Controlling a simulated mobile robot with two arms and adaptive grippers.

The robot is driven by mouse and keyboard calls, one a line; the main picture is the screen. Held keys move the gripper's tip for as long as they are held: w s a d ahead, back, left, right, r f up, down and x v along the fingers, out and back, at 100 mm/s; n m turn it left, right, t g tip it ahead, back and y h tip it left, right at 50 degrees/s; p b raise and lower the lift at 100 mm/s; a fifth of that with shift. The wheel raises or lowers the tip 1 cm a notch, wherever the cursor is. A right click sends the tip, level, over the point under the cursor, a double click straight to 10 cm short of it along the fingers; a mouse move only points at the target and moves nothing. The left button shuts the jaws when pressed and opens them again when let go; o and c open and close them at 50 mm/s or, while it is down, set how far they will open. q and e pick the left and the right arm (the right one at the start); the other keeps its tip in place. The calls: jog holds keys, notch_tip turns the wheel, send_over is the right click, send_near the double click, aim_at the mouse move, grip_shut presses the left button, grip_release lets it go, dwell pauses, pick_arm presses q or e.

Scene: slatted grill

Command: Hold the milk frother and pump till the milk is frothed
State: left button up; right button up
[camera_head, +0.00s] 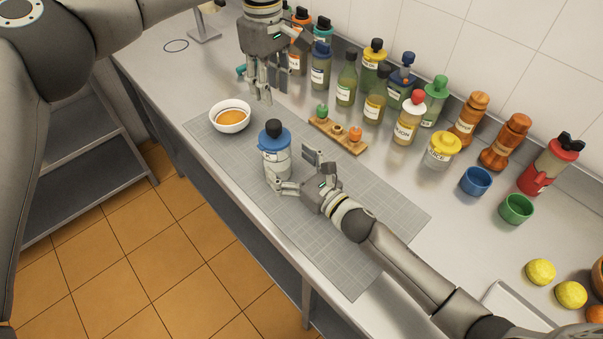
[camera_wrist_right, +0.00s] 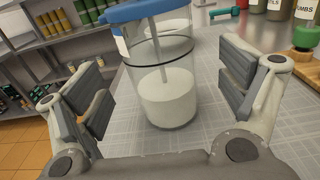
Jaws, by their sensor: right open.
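The milk frother (camera_head: 276,160) is a clear cylinder with a blue lid and dark knob, standing upright on the grey gridded mat (camera_head: 366,225). In the right wrist view the frother (camera_wrist_right: 165,95) holds white milk in its lower part, with a thin rod running down inside. My right gripper (camera_head: 295,171) is open beside the frother; in the wrist view its two fingers (camera_wrist_right: 162,100) stand either side of it, with gaps. My left gripper (camera_head: 265,92) hangs above the counter, behind the frother and apart from it. Its fingers point down and appear spread and empty.
A white bowl with orange contents (camera_head: 230,117) stands left of the frother. Several bottles line the wall. Blue (camera_head: 475,181) and green (camera_head: 515,209) cups stand at right. The mat's front is clear.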

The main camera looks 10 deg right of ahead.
jog(key=shift+x, duration=2.55)
jog(key=shift+c, duration=0.5)
jog(key=c, duration=1.2)
jog(key=o, duration=0.7)
jog(key=c, duration=0.6)
